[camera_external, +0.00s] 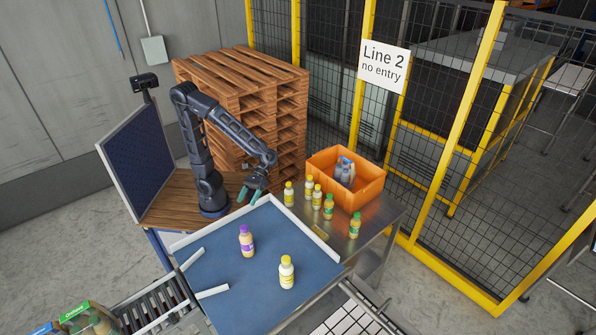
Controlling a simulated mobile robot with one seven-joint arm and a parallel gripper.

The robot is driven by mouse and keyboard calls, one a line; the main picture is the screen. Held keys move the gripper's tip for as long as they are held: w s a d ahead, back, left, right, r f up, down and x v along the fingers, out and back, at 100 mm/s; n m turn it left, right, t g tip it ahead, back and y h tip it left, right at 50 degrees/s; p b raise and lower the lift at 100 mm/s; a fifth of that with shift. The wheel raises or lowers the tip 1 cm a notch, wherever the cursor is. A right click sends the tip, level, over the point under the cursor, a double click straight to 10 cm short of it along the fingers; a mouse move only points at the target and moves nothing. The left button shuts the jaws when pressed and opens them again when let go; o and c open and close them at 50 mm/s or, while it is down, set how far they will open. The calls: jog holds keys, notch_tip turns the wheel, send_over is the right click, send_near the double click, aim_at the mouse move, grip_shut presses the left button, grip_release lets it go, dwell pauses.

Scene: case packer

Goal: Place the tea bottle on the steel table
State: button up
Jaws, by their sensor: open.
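My gripper (249,194), with teal fingers, is open and empty above the back left edge of the blue work surface. A bottle with a purple cap and label (246,241) stands upright on the blue surface. A yellow-capped bottle (287,272) stands upright nearer its front. My gripper is apart from both. The labels are too small to read, so I cannot tell which bottle is the tea. The steel table (342,239) adjoins the blue surface on the right. Several yellow- and green-capped bottles (329,207) stand upright on it.
An orange crate (371,190) holding bluish-grey items sits at the back of the steel table. A low white rail (307,228) runs between blue surface (222,285) and steel table. Stacked wooden pallets (240,85) stand behind my arm. A yellow-framed fence (436,185) stands beyond the table.

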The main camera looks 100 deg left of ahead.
jog(key=w+d+r+n+g+h, duration=0.2)
jog(key=w+d+n+h, duration=0.25)
jog(key=d, duration=0.55)
send_near(246, 238)
jog(key=shift+h, duration=0.25)
jog(key=f, duration=0.1)
jog(key=s+f, duration=0.2)
jog(key=f, duration=0.1)
jog(key=shift+r+x, duration=0.15)
jog(key=shift+x, duration=1.75)
jog(key=shift+r+x, duration=0.15)
jog(key=shift+x, duration=1.75)
jog(key=c, duration=1.3)
jog(key=shift+c, duration=0.2)
jog(key=shift+r, duration=0.1)
notch_tip(246, 238, up, 20)
